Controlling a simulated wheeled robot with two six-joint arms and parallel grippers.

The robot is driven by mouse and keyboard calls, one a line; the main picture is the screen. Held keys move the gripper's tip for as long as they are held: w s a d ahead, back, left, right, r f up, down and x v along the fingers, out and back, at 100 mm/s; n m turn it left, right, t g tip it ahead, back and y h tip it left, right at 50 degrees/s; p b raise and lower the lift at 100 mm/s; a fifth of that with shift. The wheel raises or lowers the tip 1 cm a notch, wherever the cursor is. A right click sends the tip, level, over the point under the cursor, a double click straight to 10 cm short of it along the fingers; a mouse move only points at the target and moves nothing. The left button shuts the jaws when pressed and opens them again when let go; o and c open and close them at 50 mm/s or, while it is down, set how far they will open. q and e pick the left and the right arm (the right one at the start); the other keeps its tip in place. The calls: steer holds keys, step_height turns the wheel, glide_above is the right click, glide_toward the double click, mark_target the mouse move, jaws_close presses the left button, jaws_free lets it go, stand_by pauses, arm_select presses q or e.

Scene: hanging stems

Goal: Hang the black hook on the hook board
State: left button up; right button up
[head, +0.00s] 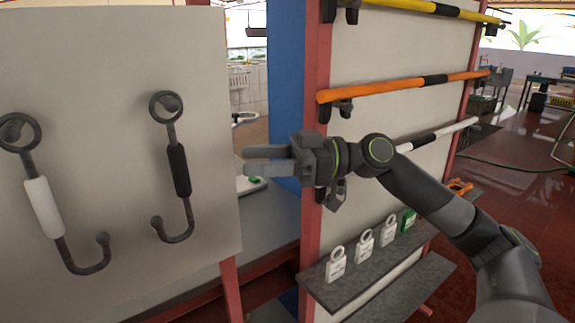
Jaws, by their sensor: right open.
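The black hook (179,172), a metal hook with a black sleeve, hangs on the hook board (85,70) at the left. Its top ring is around a peg on the board, and its curved end points down. A hook with a white sleeve (42,207) hangs to its left on another peg. My right gripper (247,161) is to the right of the black hook, near the board's right edge. Its fingers point left, are apart and hold nothing. My left gripper is not in view.
A second panel (385,55) with a red frame stands right of the gripper, holding yellow, orange and white bars (437,135). Below, a grey shelf (350,282) carries several white padlocks (336,267) and a green one (408,221). A gap lies between the two panels.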

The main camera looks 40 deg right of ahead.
steer(key=b+v, duration=0.3)
steer(key=v, duration=0.1)
steer(key=shift+d, duration=0.1)
stand_by(0.3)
